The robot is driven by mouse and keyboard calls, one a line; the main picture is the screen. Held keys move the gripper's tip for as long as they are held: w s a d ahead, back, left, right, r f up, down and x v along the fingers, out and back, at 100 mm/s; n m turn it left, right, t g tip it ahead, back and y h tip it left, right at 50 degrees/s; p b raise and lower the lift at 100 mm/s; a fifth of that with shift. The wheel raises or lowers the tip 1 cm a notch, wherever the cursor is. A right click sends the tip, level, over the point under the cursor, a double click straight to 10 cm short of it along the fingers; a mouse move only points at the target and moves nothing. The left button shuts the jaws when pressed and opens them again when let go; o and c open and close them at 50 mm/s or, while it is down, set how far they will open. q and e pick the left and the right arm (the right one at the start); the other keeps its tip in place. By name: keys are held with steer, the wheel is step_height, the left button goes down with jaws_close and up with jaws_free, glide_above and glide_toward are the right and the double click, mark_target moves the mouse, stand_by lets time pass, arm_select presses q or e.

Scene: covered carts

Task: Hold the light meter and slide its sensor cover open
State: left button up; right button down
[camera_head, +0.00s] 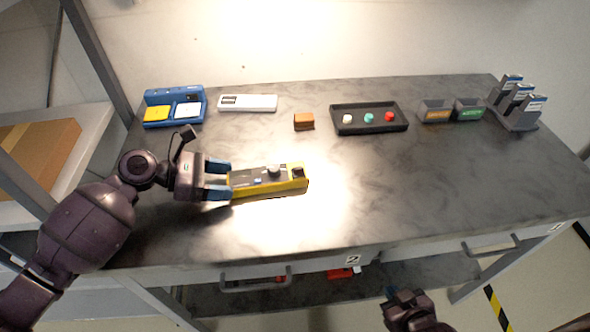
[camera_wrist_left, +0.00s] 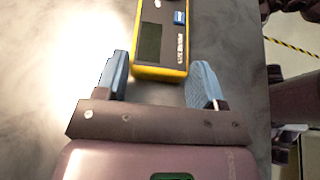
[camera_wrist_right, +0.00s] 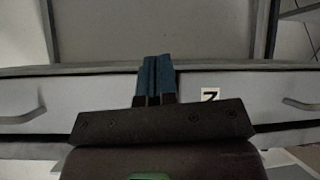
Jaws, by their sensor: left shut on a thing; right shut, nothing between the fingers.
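The light meter (camera_head: 285,187) is a yellow-edged device with a dark face, lying near the front left of the grey tabletop. A pale round part (camera_head: 273,170) and a dark block (camera_head: 298,173) show on its top toward the right end. In the left wrist view the meter (camera_wrist_left: 150,42) shows its screen and a small blue part (camera_wrist_left: 180,17); its far end is cut off. My left gripper (camera_head: 229,179) is shut on the meter's left end, one blue finger on each side. My right gripper (camera_wrist_right: 155,78) is shut and empty, below the front edge of the table, before the drawers.
Along the back stand a blue tray with yellow and white pads (camera_head: 158,122), a white device (camera_head: 262,103), a brown block (camera_head: 304,122), a black tray with buttons (camera_head: 341,127), two small bins (camera_head: 433,112) and a rack (camera_head: 517,122). The right tabletop is clear. Drawer handles (camera_head: 255,285) protrude in front.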

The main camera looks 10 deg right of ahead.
steer(key=w+a+r+n+g+y, duration=0.1)
steer(key=a+r+n+g, duration=0.1)
steer(key=a+r+n, duration=0.3)
steer(key=w+a+r+n+g+y, duration=0.1)
steer(key=w+a+n+g, duration=0.1)
steer(key=a+n, duration=0.3)
steer(key=s+a+r+n+g, duration=0.3)
steer(key=s+a+r+n, duration=0.1)
steer(key=r+n, duration=0.3)
steer(key=w+r+m+t+y, duration=0.2)
steer(key=w+r, duration=1.1)
steer(key=r, duration=0.3)
steer(key=shift+d, duration=0.45)
steer(key=shift+f, duration=0.15)
